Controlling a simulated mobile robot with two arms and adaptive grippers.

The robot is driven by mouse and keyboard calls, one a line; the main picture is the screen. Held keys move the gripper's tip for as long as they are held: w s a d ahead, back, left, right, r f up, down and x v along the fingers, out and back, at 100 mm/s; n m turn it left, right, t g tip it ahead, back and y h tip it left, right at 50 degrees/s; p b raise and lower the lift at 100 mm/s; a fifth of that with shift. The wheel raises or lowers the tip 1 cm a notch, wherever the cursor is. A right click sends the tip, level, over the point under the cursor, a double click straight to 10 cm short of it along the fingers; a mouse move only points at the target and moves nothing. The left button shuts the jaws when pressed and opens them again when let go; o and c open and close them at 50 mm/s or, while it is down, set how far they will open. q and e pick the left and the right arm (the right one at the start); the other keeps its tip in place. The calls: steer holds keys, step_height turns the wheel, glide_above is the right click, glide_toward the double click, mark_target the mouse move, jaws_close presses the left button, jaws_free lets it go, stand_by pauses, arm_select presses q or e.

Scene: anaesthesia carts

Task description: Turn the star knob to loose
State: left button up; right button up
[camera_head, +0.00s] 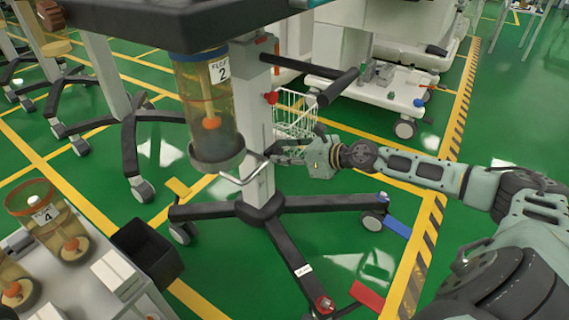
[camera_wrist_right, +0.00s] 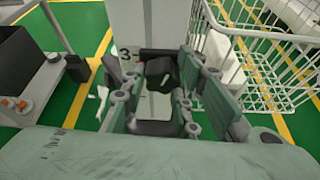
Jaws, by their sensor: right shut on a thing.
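The black star knob (camera_wrist_right: 161,72) sits on the pale upright column (camera_wrist_right: 150,25) of the cart, between the fingers of my right gripper (camera_wrist_right: 158,88) in the right wrist view. The fingers are shut on it from both sides. In the head view my right gripper (camera_head: 283,154) reaches in from the right to the column (camera_head: 259,130), beside the bent metal bar. The knob is not clear there, hidden by the fingers. I cannot read from its shape how far it is turned. My left gripper is not in view.
A clear canister (camera_head: 208,105) labelled 2 hangs left of the column. A white wire basket (camera_head: 296,115) is just behind my gripper. The dark wheeled base (camera_head: 292,256) spreads below. A side table with canister 4 (camera_head: 60,235) and a black bin (camera_head: 145,250) stand left.

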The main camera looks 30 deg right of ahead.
steer(key=shift+s+a+f+y, duration=0.15)
steer(key=shift+a+y, duration=0.15)
steer(key=shift+a, duration=0.15)
steer(key=o, duration=1)
steer(key=shift+c, duration=0.2)
steer(key=shift+d, duration=0.15)
steer(key=v, duration=1.2)
steer(key=shift+r, duration=0.35)
